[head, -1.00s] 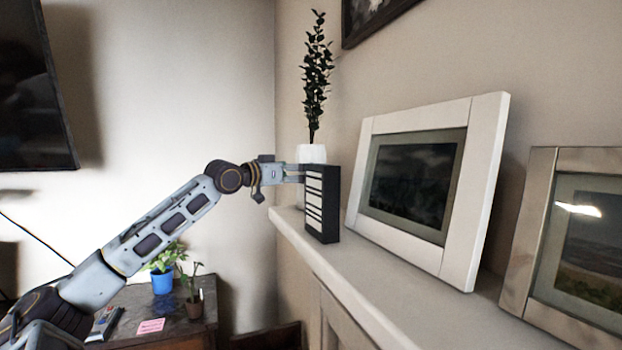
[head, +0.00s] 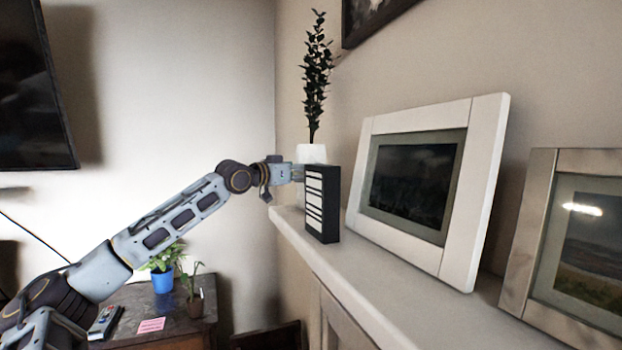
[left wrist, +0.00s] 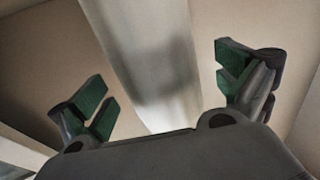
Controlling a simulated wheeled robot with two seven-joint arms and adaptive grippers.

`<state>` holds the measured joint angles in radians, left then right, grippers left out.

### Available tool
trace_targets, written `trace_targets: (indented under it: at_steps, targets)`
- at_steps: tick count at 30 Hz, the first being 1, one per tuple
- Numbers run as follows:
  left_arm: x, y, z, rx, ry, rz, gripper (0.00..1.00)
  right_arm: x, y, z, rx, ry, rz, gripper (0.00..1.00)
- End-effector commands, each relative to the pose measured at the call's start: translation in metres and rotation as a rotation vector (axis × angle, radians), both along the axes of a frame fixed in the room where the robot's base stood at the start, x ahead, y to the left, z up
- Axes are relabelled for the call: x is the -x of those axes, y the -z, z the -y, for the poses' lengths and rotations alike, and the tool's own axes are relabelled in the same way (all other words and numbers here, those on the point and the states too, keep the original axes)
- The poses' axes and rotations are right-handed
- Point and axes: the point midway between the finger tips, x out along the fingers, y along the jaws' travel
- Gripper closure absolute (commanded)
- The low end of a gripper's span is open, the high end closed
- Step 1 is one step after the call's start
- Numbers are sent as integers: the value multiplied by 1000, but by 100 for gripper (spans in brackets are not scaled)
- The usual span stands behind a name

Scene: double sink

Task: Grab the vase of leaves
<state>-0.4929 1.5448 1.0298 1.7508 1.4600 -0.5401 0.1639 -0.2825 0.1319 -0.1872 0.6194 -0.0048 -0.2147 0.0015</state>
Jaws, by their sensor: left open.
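The vase of leaves stands upright at the far end of the shelf. Its white body (head: 312,153) is partly hidden behind a black-and-white block, and its dark leafy stems (head: 317,80) rise against the wall. My left gripper (head: 292,172) reaches in from the left beside the vase; its fingertips are hard to see there. In the left wrist view my left gripper (left wrist: 160,76) is open, with green finger pads on both sides. The pale vase body (left wrist: 155,45) lies between the fingers, with a visible gap on each side. My right gripper is not in view.
The black-and-white block (head: 322,204) stands on the shelf (head: 335,268) right in front of the vase. A large white picture frame (head: 473,190) and a second frame (head: 523,240) lean to the right. Below left, a desk (head: 205,312) holds a blue-potted plant (head: 162,281).

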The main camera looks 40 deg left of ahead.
Motion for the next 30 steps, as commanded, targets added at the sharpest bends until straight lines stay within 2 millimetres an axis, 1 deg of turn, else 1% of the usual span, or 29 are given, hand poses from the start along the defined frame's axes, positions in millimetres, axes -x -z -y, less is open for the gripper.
trace_targets:
  at_steps: [15, 19, 30]
  targets:
    - [-29, 1, 4, 1, 0, -1, 0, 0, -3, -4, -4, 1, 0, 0]
    - [-32, 1, 5, 2, 1, 0, 0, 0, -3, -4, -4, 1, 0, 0]
    - [-32, 1, 5, 2, 0, 1, 0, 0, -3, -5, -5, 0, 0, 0]
